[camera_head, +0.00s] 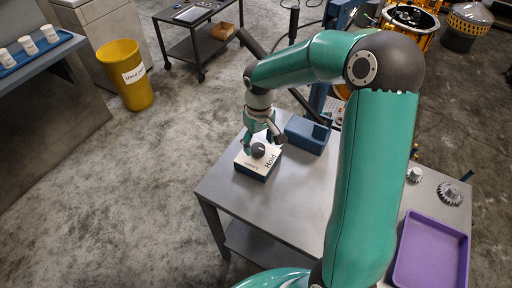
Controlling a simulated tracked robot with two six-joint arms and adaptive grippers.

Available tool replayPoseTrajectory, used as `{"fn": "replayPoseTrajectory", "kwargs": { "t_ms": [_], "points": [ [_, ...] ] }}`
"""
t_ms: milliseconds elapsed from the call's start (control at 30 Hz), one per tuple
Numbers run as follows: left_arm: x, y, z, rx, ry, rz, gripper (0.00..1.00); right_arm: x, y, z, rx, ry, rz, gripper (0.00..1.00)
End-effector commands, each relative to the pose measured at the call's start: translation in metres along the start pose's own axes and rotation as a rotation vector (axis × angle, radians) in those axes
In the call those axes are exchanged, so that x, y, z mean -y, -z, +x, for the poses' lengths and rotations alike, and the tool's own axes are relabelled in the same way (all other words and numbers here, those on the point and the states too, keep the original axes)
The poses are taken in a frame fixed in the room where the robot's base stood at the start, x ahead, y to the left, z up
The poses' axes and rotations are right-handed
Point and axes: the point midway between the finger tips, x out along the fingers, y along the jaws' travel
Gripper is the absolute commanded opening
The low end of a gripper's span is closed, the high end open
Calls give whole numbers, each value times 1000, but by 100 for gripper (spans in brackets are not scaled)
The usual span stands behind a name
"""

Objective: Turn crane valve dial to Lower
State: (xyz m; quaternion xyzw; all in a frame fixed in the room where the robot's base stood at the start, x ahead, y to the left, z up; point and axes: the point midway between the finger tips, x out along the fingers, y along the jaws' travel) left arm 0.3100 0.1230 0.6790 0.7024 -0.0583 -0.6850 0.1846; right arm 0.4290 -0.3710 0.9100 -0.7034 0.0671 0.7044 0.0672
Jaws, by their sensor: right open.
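The crane valve box (258,168) stands at the far left corner of the grey table. It has a white top with the word "Hold" and another word too small to read surely, and blue sides. The dark round dial (258,149) sits on its top, and I cannot tell where it points. My right gripper (263,146) is open, pointing down at the dial, with its fingers at either side of it. I cannot tell whether the fingers touch the dial. My left gripper is not in view.
A blue block-like fixture (307,135) stands just right of the valve box. A purple tray (432,252) and metal gears (450,193) lie on the table's right side. A yellow bin (124,76) and a dark cart (198,40) stand on the floor beyond.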

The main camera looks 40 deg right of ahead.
Motion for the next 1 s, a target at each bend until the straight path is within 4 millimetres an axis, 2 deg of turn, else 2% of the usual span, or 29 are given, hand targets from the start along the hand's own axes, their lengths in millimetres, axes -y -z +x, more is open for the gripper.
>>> {"fn": "replayPoseTrajectory", "kwargs": {
  "t_ms": [200, 533, 867, 900, 933, 1000],
  "points": [
    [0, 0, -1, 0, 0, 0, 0, 0, 0, 19, 1, 0, -1, 68],
    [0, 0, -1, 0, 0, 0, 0, 0, 0, 21, 0, 0, 0, 66],
    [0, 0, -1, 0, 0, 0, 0, -1, 0, 20, -1, 0, 1, 11],
    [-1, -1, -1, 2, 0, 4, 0, 16, -2, 20, -1, 0, -10, 8],
    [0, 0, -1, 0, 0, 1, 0, 10, -2, 20, -1, 1, -2, 12],
    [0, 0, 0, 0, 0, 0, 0, 5, -1, 21, -1, 3, 4, 8]
  ]
}}
